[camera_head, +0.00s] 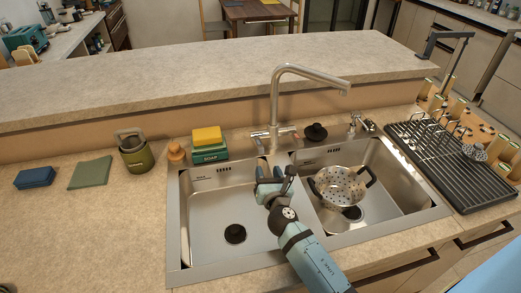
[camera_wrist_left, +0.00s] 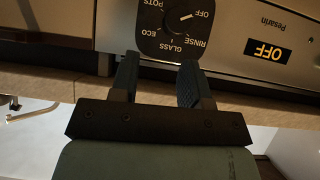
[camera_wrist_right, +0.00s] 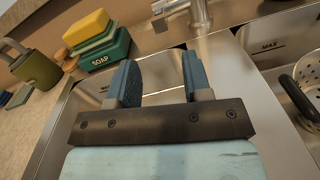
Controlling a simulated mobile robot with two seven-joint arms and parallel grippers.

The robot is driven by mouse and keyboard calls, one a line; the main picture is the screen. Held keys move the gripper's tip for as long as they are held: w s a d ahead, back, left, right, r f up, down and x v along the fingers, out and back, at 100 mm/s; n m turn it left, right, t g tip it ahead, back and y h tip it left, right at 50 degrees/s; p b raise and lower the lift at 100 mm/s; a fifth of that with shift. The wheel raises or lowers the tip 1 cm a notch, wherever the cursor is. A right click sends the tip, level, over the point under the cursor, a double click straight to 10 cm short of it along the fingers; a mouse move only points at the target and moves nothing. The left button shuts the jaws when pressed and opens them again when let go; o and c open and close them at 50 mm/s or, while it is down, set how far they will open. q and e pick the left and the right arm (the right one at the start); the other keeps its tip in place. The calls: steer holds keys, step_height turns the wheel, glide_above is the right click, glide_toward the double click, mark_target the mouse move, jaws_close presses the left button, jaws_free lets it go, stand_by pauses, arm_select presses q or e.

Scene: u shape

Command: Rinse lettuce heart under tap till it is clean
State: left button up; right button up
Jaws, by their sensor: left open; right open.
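The metal tap (camera_head: 276,100) rises behind the double sink, its spout reaching right over the right basin. No water is visible. My right gripper (camera_head: 272,180) is open and hangs over the left basin (camera_head: 215,210), close to the divider. Nothing shows between its fingers in the right wrist view (camera_wrist_right: 160,62). The right basin (camera_head: 395,180) holds a metal colander (camera_head: 338,190) with dark handles. My left gripper (camera_wrist_left: 158,78) is open and empty, in front of an appliance panel with a dial. I see no lettuce heart in any view.
A yellow sponge (camera_head: 207,135) sits on a green soap box (camera_head: 210,154) behind the left basin. A green pot (camera_head: 136,157), a cloth (camera_head: 90,172) and a blue block (camera_head: 35,177) stand on the left counter. A dark drying rack (camera_head: 440,160) lies right of the sink. The front-left counter is clear.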

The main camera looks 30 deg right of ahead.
mark_target(261, 152)
steer(key=x, duration=0.9)
steer(key=shift+w+d+f, duration=0.1)
steer(key=shift+w, duration=0.15)
arm_select(q)
steer(key=shift+w+a+r, duration=0.1)
steer(key=shift+w+r, duration=0.15)
steer(key=shift+w, duration=0.1)
arm_select(e)
steer(key=shift+w+d, duration=0.1)
steer(key=shift+w, duration=0.3)
